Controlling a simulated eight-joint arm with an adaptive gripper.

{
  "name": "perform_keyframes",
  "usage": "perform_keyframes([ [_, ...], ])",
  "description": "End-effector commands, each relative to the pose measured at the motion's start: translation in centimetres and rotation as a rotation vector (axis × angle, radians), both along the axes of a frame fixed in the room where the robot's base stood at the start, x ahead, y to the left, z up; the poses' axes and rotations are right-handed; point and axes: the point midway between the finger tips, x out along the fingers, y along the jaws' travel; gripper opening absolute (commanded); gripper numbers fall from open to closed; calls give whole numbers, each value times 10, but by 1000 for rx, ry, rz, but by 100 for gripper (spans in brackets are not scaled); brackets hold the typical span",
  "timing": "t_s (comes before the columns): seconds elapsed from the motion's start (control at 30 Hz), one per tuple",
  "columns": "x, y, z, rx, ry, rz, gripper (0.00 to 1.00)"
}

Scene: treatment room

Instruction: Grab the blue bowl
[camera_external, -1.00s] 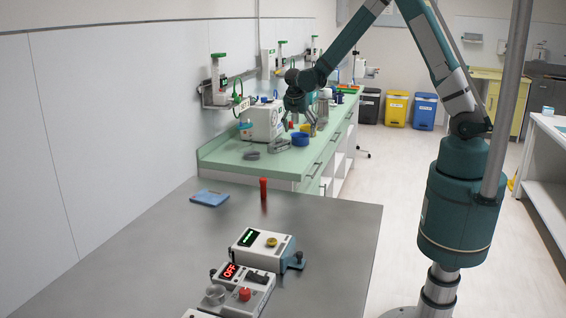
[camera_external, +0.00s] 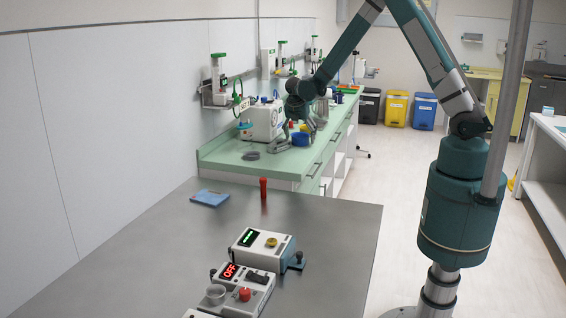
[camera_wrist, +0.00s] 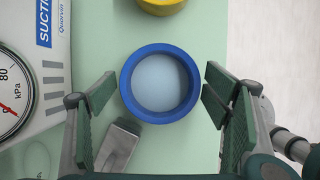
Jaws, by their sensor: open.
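The blue bowl (camera_wrist: 133,106) stands upright on the green counter in the wrist view, seen from above, with a pale inside. It also shows in the external view (camera_external: 300,139), small, with my gripper (camera_external: 299,129) just above it. In the wrist view my gripper (camera_wrist: 158,112) is open, one finger on each side of the bowl, and its fingers look apart from the rim. Nothing is held. How high the fingertips are above the counter I cannot tell.
A grey metal object (camera_wrist: 117,146) lies close to the bowl's lower left. A suction unit with a gauge (camera_wrist: 22,95) stands to the left. A yellow round container (camera_wrist: 162,4) is beyond the bowl. The green counter (camera_wrist: 100,35) is bare between them.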

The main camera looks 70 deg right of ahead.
Motion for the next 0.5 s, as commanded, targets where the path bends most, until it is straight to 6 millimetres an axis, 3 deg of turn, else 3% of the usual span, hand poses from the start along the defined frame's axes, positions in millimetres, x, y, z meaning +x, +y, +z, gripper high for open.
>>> perform_keyframes([
  [0.5, 0, -2, -6, 0, 0, 0, 76],
])
